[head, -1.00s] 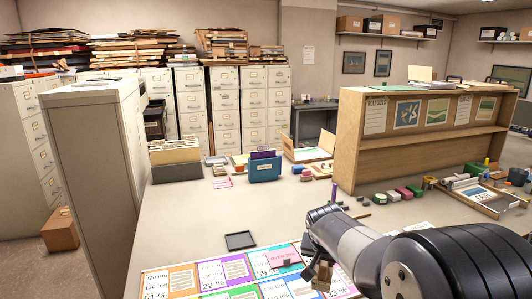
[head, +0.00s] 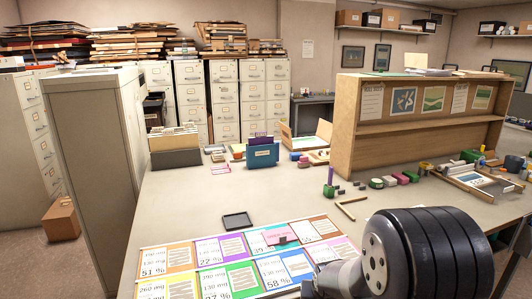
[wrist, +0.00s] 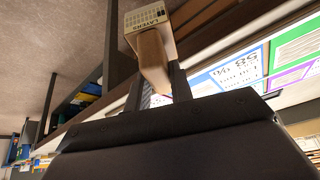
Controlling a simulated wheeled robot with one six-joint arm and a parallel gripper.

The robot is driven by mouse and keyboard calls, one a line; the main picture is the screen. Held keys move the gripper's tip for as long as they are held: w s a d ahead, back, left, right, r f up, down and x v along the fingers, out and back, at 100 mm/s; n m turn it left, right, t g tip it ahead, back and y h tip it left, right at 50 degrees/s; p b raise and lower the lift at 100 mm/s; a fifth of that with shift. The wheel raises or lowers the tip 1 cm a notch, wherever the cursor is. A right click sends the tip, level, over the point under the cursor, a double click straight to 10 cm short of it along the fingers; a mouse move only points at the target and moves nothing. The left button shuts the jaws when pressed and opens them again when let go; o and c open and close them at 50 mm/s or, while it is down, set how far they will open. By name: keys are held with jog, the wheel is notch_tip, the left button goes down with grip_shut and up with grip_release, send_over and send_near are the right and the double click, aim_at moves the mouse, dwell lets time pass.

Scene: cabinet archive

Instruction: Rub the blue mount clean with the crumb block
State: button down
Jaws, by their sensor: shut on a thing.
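The blue mount (head: 300,263), a blue-edged card marked 58 %, lies in the front row of coloured cards on the table. It also shows in the wrist view (wrist: 232,76), right of my gripper. My gripper (wrist: 156,88) is shut on a tan block (wrist: 152,52), which I take to be the crumb block. A cream, printed part (wrist: 147,18) shows at the block's far end; I cannot tell if it is joined on. In the head view my gripper is hidden below the frame edge, and my arm covers the table right of the mount.
Green (head: 228,279), purple (head: 222,250) and orange (head: 166,259) cards lie around it. A small dark tray (head: 237,220) sits behind the cards. A wooden shelf unit (head: 425,150) stands at the back right.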

jog(key=s+f+n+b, duration=0.1)
jog(key=s+f+b, duration=0.2)
jog(key=f, duration=0.9)
jog(key=shift+s+d, duration=0.45)
jog(key=shift+s, duration=0.6)
